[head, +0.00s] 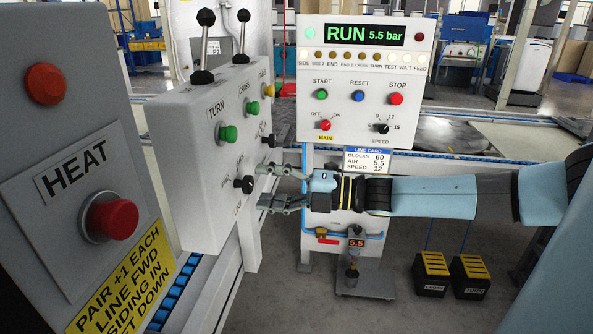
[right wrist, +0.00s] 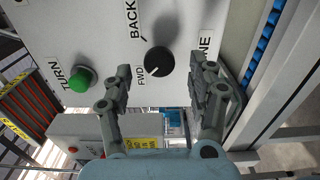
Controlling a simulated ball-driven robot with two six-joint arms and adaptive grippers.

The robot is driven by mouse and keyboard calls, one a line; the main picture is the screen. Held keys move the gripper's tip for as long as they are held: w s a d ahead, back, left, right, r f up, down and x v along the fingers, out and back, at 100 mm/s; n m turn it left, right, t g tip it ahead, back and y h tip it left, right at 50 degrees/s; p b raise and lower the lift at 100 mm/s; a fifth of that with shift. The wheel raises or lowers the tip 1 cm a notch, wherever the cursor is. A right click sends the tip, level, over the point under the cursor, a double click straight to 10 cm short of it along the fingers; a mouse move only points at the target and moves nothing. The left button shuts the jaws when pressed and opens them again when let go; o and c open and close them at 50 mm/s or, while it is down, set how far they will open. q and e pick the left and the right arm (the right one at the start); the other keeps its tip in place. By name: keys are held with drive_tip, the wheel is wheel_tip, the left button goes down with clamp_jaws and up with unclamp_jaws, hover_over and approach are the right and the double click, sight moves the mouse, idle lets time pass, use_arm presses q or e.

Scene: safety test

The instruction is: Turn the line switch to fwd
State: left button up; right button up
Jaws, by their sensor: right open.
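The line switch is a black round knob (head: 245,184) low on the white control box, and it also shows in the right wrist view (right wrist: 159,60). There the word FWD is beside its lower left and BACK is above it. A small pale mark on the knob seems to lie on its FWD side, but it is too small to be sure. My right gripper (head: 265,186) is open in front of the knob. In the right wrist view its fingers (right wrist: 162,86) are spread below and either side of the knob, with nothing between them. Contact cannot be told. My left gripper is not in view.
The box (head: 180,200) also carries green buttons (head: 228,133) and two levers (head: 205,48). A HEAT panel with a red button (head: 112,218) stands at the near left. A RUN display panel (head: 362,75) stands behind my right gripper. Two black-and-yellow pedals (head: 431,273) are on the floor.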

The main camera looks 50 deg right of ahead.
drive_tip(key=v, duration=0.8)
drive_tip(key=shift+s+d, duration=0.2)
drive_tip(key=shift+s, duration=0.1)
drive_tip(key=s+a+f+m+g+h, duration=0.1)
drive_tip(key=s+f+m+h, duration=0.3)
drive_tip(key=f, duration=0.6)
drive_tip(key=s+a+f+m+g+h, duration=0.1)
drive_tip(key=f+m+g+h, duration=0.1)
drive_tip(key=f+m, duration=0.5)
drive_tip(key=s+a+f+m+g+h, duration=0.1)
drive_tip(key=s+f+m+h, duration=0.2)
drive_tip(key=f, duration=0.9)
drive_tip(key=s+a+f+m+g, duration=0.55)
drive_tip(key=s+a+f, duration=0.35)
drive_tip(key=s+f, duration=0.4)
drive_tip(key=s+a+f+m+g, duration=0.1)
drive_tip(key=s+m+g, duration=0.1)
drive_tip(key=s, duration=0.4)
drive_tip(key=s+a+f+m+g, duration=0.1)
drive_tip(key=s+f+m+g, duration=0.1)
drive_tip(key=s, duration=0.4)
drive_tip(key=shift+s+a+f+g, duration=0.2)
drive_tip(key=shift+s+f+g, duration=0.15)
drive_tip(key=shift+g, duration=0.5)
